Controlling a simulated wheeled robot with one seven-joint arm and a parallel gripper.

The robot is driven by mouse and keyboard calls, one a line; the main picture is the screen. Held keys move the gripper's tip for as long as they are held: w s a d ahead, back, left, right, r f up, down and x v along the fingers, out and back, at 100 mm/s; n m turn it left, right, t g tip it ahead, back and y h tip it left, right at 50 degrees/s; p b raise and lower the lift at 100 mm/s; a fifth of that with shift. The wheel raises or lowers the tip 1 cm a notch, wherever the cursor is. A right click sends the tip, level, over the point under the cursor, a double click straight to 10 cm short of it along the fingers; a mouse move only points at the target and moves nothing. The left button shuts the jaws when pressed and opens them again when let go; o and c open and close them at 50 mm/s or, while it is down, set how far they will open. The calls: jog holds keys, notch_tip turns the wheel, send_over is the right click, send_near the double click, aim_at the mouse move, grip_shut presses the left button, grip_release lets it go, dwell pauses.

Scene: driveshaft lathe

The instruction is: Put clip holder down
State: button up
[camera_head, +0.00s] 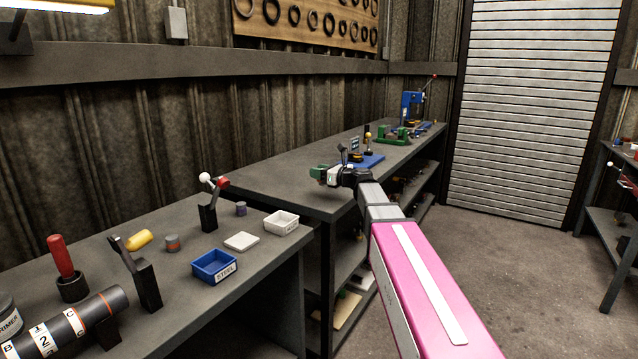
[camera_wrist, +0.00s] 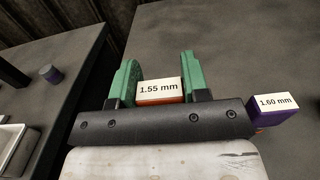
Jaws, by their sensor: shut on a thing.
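My gripper (camera_wrist: 160,88) has green fingers. They are shut on a small orange block with a white label reading "1.55 mm" (camera_wrist: 160,90), which I take to be the clip holder. A purple block labelled "1.60 mm" (camera_wrist: 274,108) is just right of the right finger, apart from the held block. In the head view my gripper (camera_head: 320,173) is over the near left part of the far bench (camera_head: 290,188). The held block cannot be made out there. The gap between its underside and the bench top cannot be judged.
A blue fixture (camera_head: 368,161) stands right of my gripper, with green and blue tools (camera_head: 396,135) behind. The near bench holds a white tray (camera_head: 281,223), a blue bin (camera_head: 214,266), a flat white piece (camera_head: 241,242) and a purple-grey cylinder (camera_head: 241,209). Bench top left of the gripper is clear.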

aim_at(319, 181)
jog(key=shift+f, duration=2)
jog(key=o, duration=1)
jog(key=shift+f, duration=0.1)
jog(key=shift+c, duration=0.2)
jog(key=shift+s+d, duration=0.25)
jog(key=v, duration=1.1)
jog(key=shift+d, duration=0.15)
